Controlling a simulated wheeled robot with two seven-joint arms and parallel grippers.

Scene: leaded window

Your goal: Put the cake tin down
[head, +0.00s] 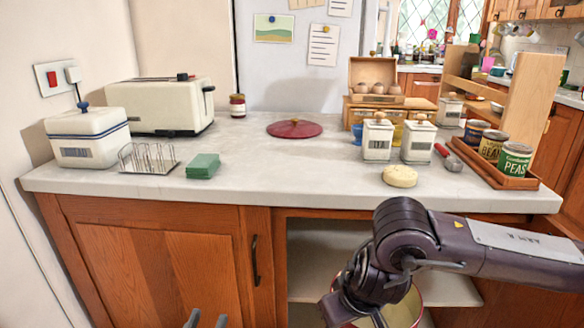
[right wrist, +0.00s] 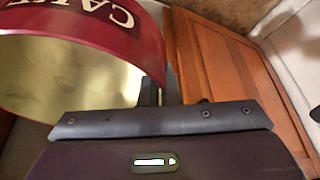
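The cake tin (head: 404,308) is dark red outside with a pale inside and no lid on, low in front of the open cupboard in the head view. In the right wrist view the tin (right wrist: 150,40) shows its lettering and gold-cream interior. My right gripper (right wrist: 160,88) is shut on its wall, one finger inside and one outside. In the head view my right forearm and wrist hide part of the tin; its base is out of sight. My left gripper (head: 206,320) is at the bottom edge, its two fingertips apart with nothing between them.
A red round lid (head: 295,128) lies on the worktop (head: 270,170). A cream cake-like round (head: 400,176) sits near its front edge. The cupboard shelf (head: 325,285) looks bare where visible. A closed wooden door (head: 150,265) stands left of it. Canisters and cans crowd the right.

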